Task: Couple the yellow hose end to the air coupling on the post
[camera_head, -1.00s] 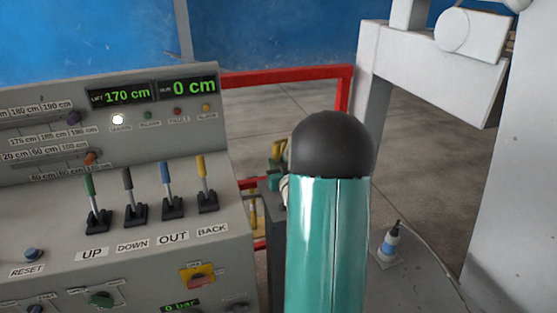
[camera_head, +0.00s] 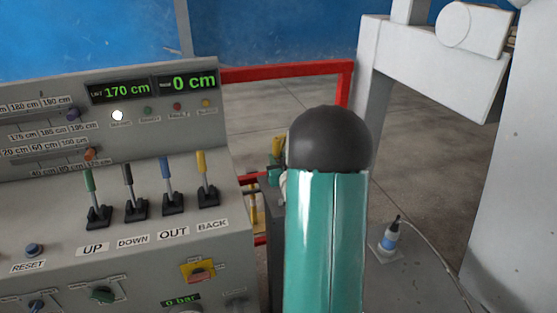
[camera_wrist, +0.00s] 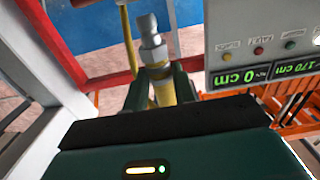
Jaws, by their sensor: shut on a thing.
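In the wrist view, the yellow hose end (camera_wrist: 163,92) stands between the two dark green fingers of my gripper (camera_wrist: 162,94), with a silver metal fitting at its tip pointing up in the picture. My gripper is shut on it. In the head view, my teal and black arm hides most of the gripper; a small yellow piece (camera_head: 277,147) shows just left of the arm, beyond the console. I cannot make out the air coupling or its post for certain in either view, nor whether the fitting touches anything.
The grey control console (camera_head: 120,235) with several levers fills the left of the head view. A red rail (camera_head: 290,73) runs behind my arm. A blue and white bottle-shaped device (camera_head: 389,238) with a cable stands on the grey platform to the right. A white frame (camera_head: 500,180) stands at far right.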

